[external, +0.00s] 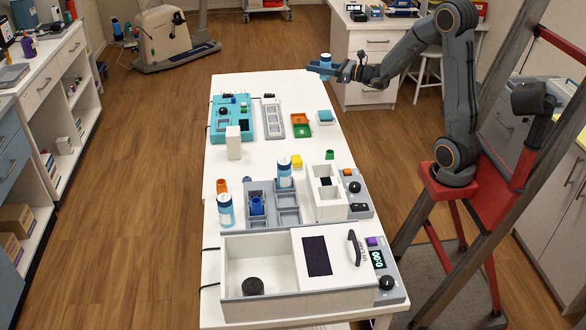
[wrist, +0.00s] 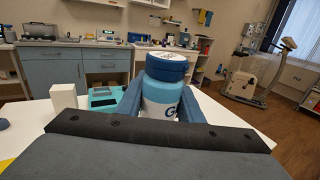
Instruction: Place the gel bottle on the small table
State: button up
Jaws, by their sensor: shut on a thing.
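My gripper (external: 326,69) is shut on a white bottle with a blue cap, the gel bottle (external: 325,59), above the far right part of the long white table. In the wrist view the gel bottle (wrist: 163,88) is upright between both fingers, with a teal band and a large "G" on its label; the rest of the label is hidden. The long white table (external: 222,165) fills the middle of the external view. I cannot tell whether it is the small table. A white stool-like piece (external: 431,52) stands behind my arm, mostly hidden.
A teal rack (external: 217,130), a white block (external: 233,142) and a large white box device (external: 262,262) take up space. The table's far end is clear.

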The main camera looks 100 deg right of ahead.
jog(key=w+a+f+n+t+y+b, duration=0.1)
jog(key=w+a+f+n+y+b, duration=0.15)
jog(key=w+a+f+y, duration=0.4)
jog(key=w+a+f+n+t+y+b, duration=0.1)
jog(key=w+a+f+n+y, duration=0.25)
jog(key=w+a, duration=0.5)
jog(key=f, duration=0.3)
jog(key=a+f, duration=0.1)
jog(key=f, duration=0.2)
jog(key=shift+b, duration=0.35)
jog(key=shift+f, duration=2.25)
jog(key=shift+f+h+b, duration=0.2)
jog(key=shift+h+b, duration=0.1)
jog(key=shift+b, duration=0.05)
jog(key=o, duration=1.2)
jog(key=shift+r, duration=0.15)
